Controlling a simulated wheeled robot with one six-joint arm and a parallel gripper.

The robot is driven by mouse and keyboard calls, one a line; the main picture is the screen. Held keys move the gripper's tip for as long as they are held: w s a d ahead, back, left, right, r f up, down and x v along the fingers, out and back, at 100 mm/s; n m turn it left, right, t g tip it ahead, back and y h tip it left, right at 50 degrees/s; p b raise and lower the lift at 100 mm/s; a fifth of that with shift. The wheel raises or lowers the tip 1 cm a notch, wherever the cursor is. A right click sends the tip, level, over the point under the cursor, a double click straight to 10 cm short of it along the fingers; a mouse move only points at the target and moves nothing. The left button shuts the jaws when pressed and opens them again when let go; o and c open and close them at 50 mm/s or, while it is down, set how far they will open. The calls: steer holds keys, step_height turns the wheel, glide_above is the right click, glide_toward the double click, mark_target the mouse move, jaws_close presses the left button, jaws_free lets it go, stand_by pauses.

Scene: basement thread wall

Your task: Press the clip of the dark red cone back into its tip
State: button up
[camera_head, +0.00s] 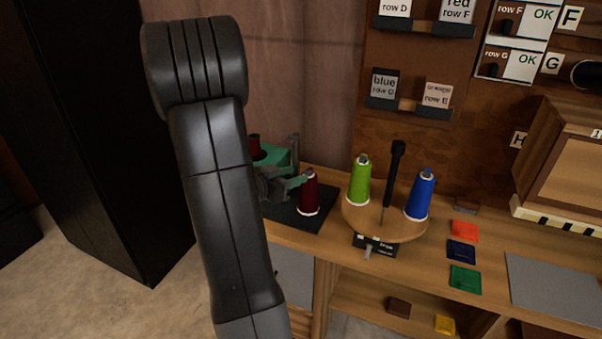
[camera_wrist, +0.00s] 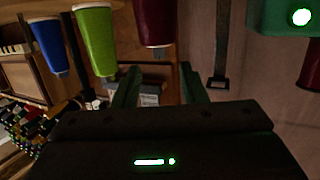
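The dark red cone (camera_head: 309,195) stands upright on a dark mat on the bench in the head view. A small pale piece shows at its tip, but I cannot tell whether the clip is seated. My gripper (camera_head: 296,182) is just left of the cone's upper part, its fingers pointing towards it; I cannot tell whether they touch. In the wrist view my gripper (camera_wrist: 159,76) has its two greenish fingers apart with nothing between them.
A green cone (camera_head: 359,182) and a blue cone (camera_head: 420,196) stand on a round wooden turntable (camera_head: 385,231) with a dark post. A green device (camera_head: 274,157) holding another dark red piece stands behind my gripper. Coloured cards lie at the right.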

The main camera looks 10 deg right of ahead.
mark_target(309, 169)
steer(key=v, duration=0.9)
steer(key=shift+s+a, duration=0.2)
steer(key=shift+s, duration=0.05)
steer(key=x, duration=1.4)
steer(key=shift+a+r, duration=0.1)
steer(key=shift+r, duration=0.1)
